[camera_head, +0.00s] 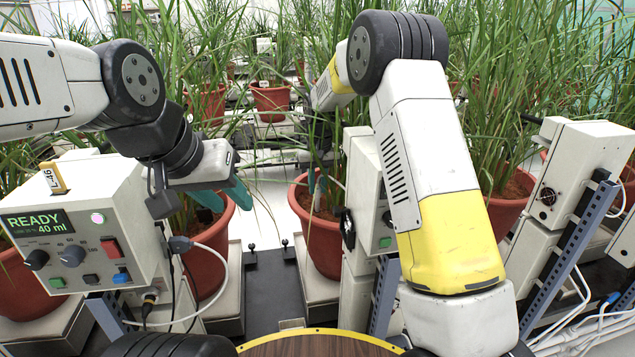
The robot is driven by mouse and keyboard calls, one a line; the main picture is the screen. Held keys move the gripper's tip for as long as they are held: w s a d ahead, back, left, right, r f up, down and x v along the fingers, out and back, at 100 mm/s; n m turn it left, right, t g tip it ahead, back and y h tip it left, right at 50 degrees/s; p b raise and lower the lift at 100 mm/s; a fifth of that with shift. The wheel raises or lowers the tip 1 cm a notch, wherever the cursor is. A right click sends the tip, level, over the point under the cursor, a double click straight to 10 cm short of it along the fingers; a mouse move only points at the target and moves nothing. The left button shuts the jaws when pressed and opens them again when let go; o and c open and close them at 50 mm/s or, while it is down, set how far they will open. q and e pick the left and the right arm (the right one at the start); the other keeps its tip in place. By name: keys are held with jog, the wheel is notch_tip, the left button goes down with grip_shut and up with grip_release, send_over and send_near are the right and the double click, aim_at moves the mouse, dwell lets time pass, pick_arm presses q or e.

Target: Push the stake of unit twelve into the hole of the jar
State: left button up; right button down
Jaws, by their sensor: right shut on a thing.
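My left gripper (225,197) has its teal fingers apart, with nothing seen between them, in front of a terracotta jar (208,262) with tall grass. My right arm reaches away over the middle of the view. The stake's lower end and the hole are not clear. No unit number twelve is legible.
A control box (75,235) reading READY 40 ml, with a yellow tag (53,178), stands at left. Another box (362,190) stands right of the middle jar. Cables hang by both. A wooden round top (318,346) is at the front. Several potted plants fill the back.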

jog(key=shift+r, duration=1.35)
notch_tip(320, 180, up, 7)
dwell(1.1)
jog(key=shift+s+f, duration=0.1)
jog(key=shift+s, duration=0.05)
